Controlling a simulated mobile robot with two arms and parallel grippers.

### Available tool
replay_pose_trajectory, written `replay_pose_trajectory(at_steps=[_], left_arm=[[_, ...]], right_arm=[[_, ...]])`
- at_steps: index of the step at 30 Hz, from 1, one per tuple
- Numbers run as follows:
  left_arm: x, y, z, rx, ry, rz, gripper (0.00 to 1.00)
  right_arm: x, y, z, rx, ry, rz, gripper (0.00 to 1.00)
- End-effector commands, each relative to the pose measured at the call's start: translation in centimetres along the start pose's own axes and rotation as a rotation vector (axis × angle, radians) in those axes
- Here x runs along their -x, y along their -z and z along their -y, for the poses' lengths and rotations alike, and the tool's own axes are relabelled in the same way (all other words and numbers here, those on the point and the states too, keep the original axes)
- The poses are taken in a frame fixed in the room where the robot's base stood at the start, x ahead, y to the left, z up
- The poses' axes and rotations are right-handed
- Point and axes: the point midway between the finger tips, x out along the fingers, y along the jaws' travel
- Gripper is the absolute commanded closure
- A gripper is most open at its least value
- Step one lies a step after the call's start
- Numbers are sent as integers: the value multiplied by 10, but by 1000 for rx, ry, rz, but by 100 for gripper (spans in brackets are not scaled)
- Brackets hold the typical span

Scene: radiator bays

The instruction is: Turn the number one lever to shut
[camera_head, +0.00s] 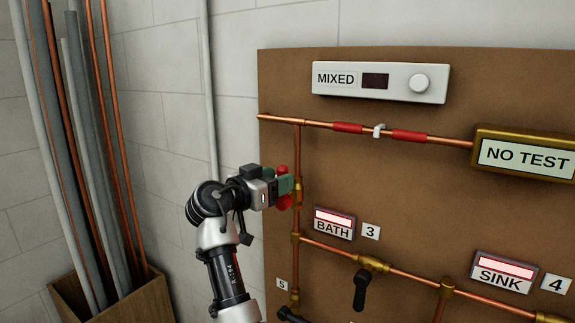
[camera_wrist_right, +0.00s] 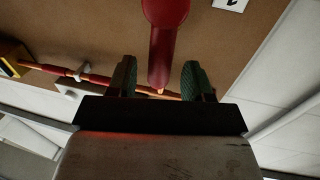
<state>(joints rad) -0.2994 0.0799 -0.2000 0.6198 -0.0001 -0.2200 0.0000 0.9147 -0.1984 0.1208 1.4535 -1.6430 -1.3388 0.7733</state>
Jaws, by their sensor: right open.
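The red lever (camera_head: 283,203) is on the vertical copper pipe at the left of the board, partly hidden behind my right gripper (camera_head: 287,185) in the head view. Red shows above and below the fingers. In the right wrist view the red lever (camera_wrist_right: 168,40) comes down from the top edge, and its end lies between the two green-padded fingers (camera_wrist_right: 160,80). The gripper is open, with a gap on each side of the lever. A white tag (camera_wrist_right: 230,4), cut off at the top edge, seems to read 1, upside down. My left gripper is not in view.
The brown board (camera_head: 400,220) carries copper pipes and a MIXED panel (camera_head: 380,82). A NO TEST sign (camera_head: 525,157) is at right. A black lever (camera_head: 360,288) hangs below the BATH sign (camera_head: 333,223). A wooden box (camera_head: 130,300) of pipes stands at left.

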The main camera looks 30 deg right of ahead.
Motion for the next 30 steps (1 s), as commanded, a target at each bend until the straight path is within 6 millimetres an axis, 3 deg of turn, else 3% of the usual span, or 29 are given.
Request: replay_pose_trajectory(at_steps=[1, 7, 19, 28, 30], left_arm=[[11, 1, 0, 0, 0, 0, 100], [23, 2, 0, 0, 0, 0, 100], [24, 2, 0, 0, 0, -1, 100], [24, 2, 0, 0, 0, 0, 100], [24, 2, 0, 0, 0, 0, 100]], right_arm=[[-10, 5, 0, 4, -3, -1, 49], [-34, 2, 0, 3, 0, -1, 49], [-41, -1, 0, 2, 1, 0, 51], [-40, -1, 0, 2, 2, 0, 97], [-40, -1, 0, 2, 2, 0, 100]])
